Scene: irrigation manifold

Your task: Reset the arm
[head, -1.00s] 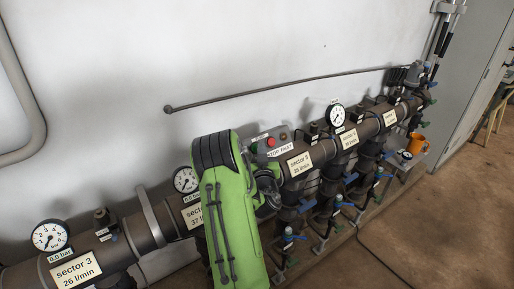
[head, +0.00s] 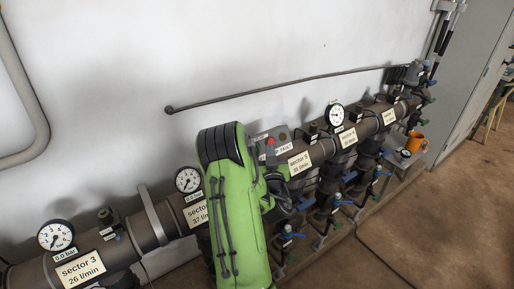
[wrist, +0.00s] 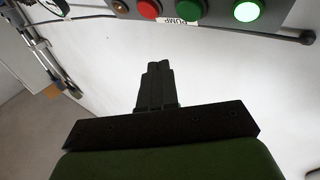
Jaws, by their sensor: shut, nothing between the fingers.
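My gripper (wrist: 157,88) shows in the wrist view with its two dark fingers together and nothing between them. Past the fingertips, at the top of that view, is a grey control box (wrist: 205,10) with a red button (wrist: 148,9), a green button (wrist: 190,10), a brightly lit green button (wrist: 246,11) and a label reading PUMP. The fingers are apart from the box. In the head view my green arm stands in front of the pipe and partly covers the control box (head: 283,136); my fingertips cannot be made out there.
A thick brown manifold pipe (head: 155,228) runs along the white wall, with gauges (head: 56,236), sector labels and blue-handled valves below. A thin rod (head: 290,88) crosses the wall above. An orange mug (head: 414,142) stands at the right. The floor (head: 445,225) at right is mostly clear.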

